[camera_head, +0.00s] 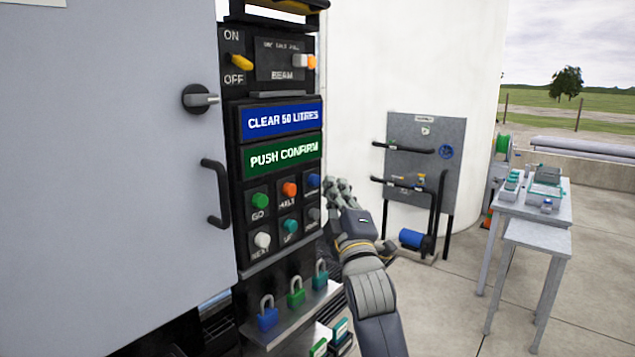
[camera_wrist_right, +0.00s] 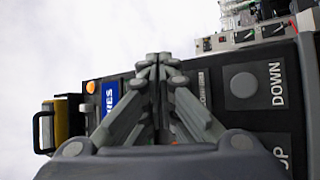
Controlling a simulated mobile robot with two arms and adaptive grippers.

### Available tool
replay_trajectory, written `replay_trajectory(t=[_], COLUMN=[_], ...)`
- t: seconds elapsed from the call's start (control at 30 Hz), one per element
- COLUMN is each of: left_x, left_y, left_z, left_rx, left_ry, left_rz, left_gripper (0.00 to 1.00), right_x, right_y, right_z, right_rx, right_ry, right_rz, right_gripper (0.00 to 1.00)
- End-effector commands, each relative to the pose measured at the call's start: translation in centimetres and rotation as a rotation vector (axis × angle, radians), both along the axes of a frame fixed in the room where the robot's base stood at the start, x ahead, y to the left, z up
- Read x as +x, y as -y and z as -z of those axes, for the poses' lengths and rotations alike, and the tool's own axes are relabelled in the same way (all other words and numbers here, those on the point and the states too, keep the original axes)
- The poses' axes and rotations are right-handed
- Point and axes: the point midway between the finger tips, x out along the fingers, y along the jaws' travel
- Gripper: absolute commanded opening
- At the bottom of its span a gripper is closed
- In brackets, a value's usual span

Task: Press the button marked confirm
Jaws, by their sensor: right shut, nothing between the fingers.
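The button panel (camera_head: 285,245) on the cabinet has two rows of round buttons. A blue button (camera_head: 313,181) is at the right end of the top row. Its label is too small to read surely, and in the right wrist view my fingers hide that spot. The green screen (camera_head: 284,155) reads PUSH CONFIRM. My right gripper (camera_head: 338,185) is shut and empty, just right of the blue button and in front of the panel. In the right wrist view its fingertips (camera_wrist_right: 158,58) point over the panel beside the DOWN button (camera_wrist_right: 243,84). I cannot tell whether they touch. My left gripper is out of view.
Green GO (camera_head: 260,200), orange HALT (camera_head: 290,189), white NEXT (camera_head: 262,240) and teal UP (camera_head: 290,226) buttons sit close by. A cabinet door handle (camera_head: 217,193) juts out at left. Open floor and a table (camera_head: 540,205) are at right.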

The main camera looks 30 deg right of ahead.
Motion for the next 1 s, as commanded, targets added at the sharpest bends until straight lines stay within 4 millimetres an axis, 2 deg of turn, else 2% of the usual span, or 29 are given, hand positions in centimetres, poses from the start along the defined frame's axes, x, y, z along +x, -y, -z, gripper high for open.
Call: replay_trajectory(t=[0.3, 1.0], left_x=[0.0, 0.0], left_y=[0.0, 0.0], left_z=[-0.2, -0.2], left_rx=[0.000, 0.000], left_ry=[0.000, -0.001], left_rz=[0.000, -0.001], left_gripper=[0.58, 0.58], right_x=[0.7, 1.1], right_y=[-0.3, -0.5], right_z=[-0.1, 0.0], right_rx=[0.000, 0.001], right_ry=[0.001, 0.000], right_rz=[0.000, 0.000], right_gripper=[0.00, 0.00])
